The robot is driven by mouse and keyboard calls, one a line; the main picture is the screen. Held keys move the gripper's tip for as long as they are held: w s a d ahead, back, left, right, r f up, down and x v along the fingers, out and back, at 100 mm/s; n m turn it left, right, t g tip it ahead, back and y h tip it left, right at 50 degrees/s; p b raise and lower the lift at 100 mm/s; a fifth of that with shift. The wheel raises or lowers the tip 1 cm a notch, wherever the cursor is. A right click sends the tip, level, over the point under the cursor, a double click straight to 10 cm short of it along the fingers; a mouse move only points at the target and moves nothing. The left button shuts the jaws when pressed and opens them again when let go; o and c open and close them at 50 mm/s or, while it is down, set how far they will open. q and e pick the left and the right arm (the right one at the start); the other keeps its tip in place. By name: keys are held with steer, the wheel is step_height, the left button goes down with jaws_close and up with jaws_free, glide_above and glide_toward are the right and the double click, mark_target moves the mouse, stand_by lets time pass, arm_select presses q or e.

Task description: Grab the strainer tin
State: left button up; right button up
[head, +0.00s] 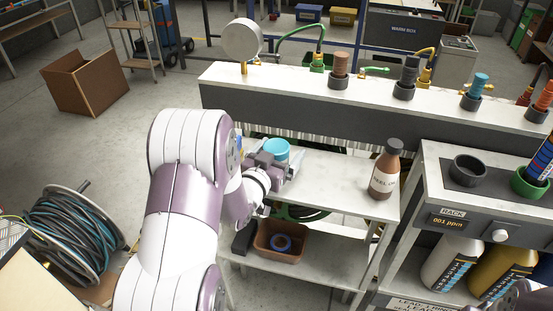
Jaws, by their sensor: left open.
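A round turquoise tin (277,146), which looks like the strainer tin, stands on the white upper shelf of a small table (335,179). My left arm reaches in from the left, and my left gripper (290,164) is at the near side of the tin. Its jaws are open. The gripper hides the lower part of the tin, and I cannot tell whether they touch. My right gripper is not in view; only a bit of purple arm shows at the lower right corner.
A brown bottle (385,170) stands on the same shelf to the right. A brown bin (279,241) with a blue ring sits on the lower shelf. A long raised bench (300,103) runs behind. A grey rack (455,201) stands at the right.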

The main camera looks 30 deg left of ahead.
arm_select(q)
steer(key=c, duration=1.1)
